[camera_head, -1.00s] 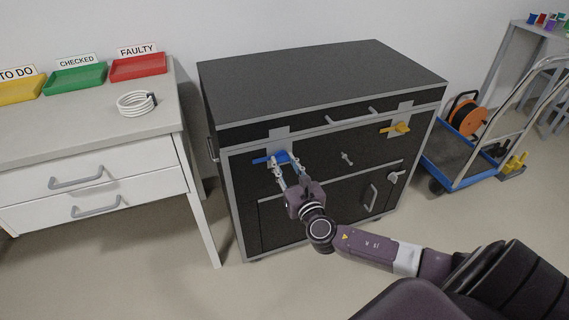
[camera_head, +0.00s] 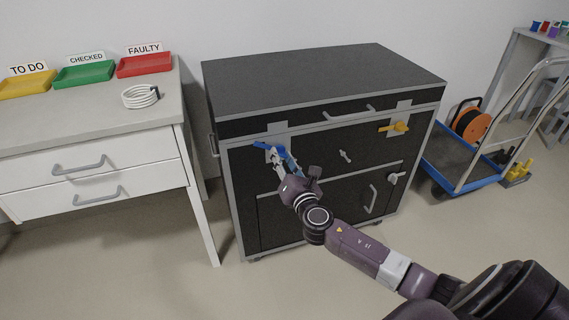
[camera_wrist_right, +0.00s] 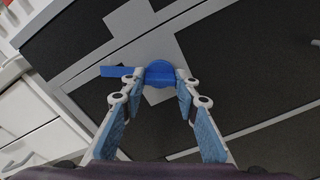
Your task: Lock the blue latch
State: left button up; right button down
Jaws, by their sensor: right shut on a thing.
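The blue latch (camera_head: 262,146) is on the upper left front of the dark cabinet (camera_head: 325,75). In the head view it slopes down to the right, its right part mostly hidden by my fingers. In the right wrist view the blue latch (camera_wrist_right: 160,72) shows a rounded part between the fingertips and a flat bar reaching left. My right gripper (camera_head: 280,156) is shut on the blue latch, with the wrist below and to the right of it. The right gripper (camera_wrist_right: 159,82) also shows in the wrist view. My left gripper is out of view.
A yellow latch (camera_head: 395,127) is on the cabinet's upper right front. A small handle (camera_head: 345,156) sits between the latches. A white drawer table (camera_head: 95,150) stands left, with trays and a coiled cable (camera_head: 141,96). A blue trolley (camera_head: 462,165) stands right.

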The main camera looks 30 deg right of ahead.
jog(key=m+b, duration=0.1)
jog(key=m, duration=0.8)
jog(key=shift+m, duration=1)
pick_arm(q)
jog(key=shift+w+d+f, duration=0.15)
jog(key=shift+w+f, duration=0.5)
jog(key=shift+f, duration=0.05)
pick_arm(e)
jog(key=shift+m, duration=0.3)
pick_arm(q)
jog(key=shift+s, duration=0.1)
pick_arm(e)
jog(key=shift+m, duration=0.3)
jog(key=c, duration=1.5)
grip_release()
jog(key=shift+d, duration=0.1)
